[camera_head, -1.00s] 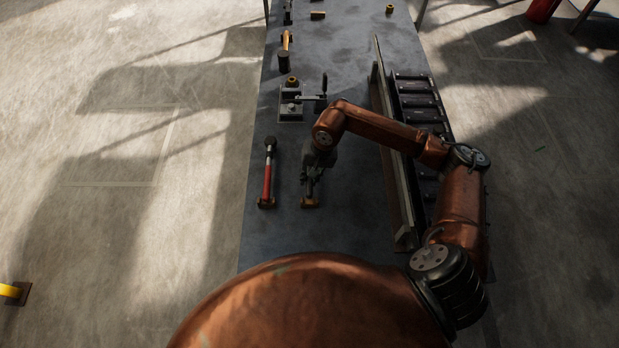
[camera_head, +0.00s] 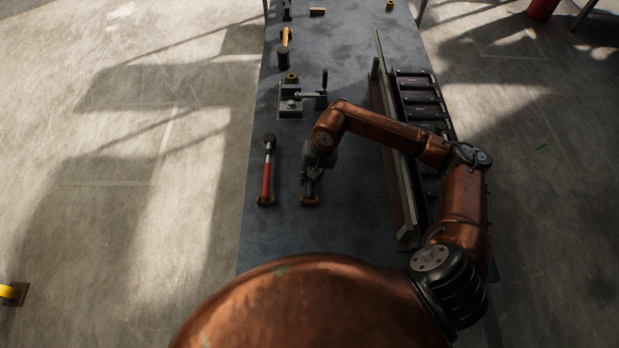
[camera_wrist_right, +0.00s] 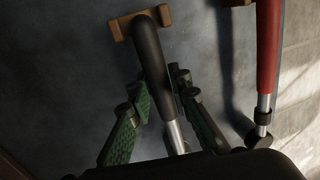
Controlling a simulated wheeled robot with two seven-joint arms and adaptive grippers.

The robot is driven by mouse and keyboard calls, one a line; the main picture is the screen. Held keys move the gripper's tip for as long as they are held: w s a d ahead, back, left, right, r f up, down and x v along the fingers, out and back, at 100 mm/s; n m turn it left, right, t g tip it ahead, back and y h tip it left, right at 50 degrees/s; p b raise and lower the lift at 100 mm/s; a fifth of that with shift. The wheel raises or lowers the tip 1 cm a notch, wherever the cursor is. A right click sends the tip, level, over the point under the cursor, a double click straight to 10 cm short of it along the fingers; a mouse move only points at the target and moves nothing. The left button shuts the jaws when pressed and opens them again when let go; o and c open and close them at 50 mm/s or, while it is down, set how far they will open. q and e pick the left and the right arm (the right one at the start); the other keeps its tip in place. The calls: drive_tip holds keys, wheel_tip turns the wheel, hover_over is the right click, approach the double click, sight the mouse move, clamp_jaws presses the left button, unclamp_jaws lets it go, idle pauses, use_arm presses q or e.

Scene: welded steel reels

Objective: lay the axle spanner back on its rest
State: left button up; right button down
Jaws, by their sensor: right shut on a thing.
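The axle spanner, with a black handle (camera_wrist_right: 150,50) and a steel shaft, lies between the green-padded fingers of my right gripper (camera_wrist_right: 160,90) in the right wrist view. My right gripper (camera_head: 310,183) is shut on it, low over the bench in the head view. The handle end lies at a brown wooden rest block (camera_wrist_right: 122,26), which also shows in the head view (camera_head: 310,203). Whether the handle touches the block is hard to tell. The spanner's far end is hidden. My left gripper is not in view.
A red-handled hammer (camera_head: 267,178) lies close to the left of my right gripper. A crank fixture (camera_head: 291,106) stands farther up the bench (camera_head: 345,235). A long upright rail (camera_head: 394,150) and a row of dark bins (camera_head: 417,97) line the right side.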

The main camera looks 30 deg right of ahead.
drive_tip(key=c, duration=1.7)
unclamp_jaws()
drive_tip(key=shift+p+v, duration=1.35)
drive_tip(key=shift+v, duration=2.7)
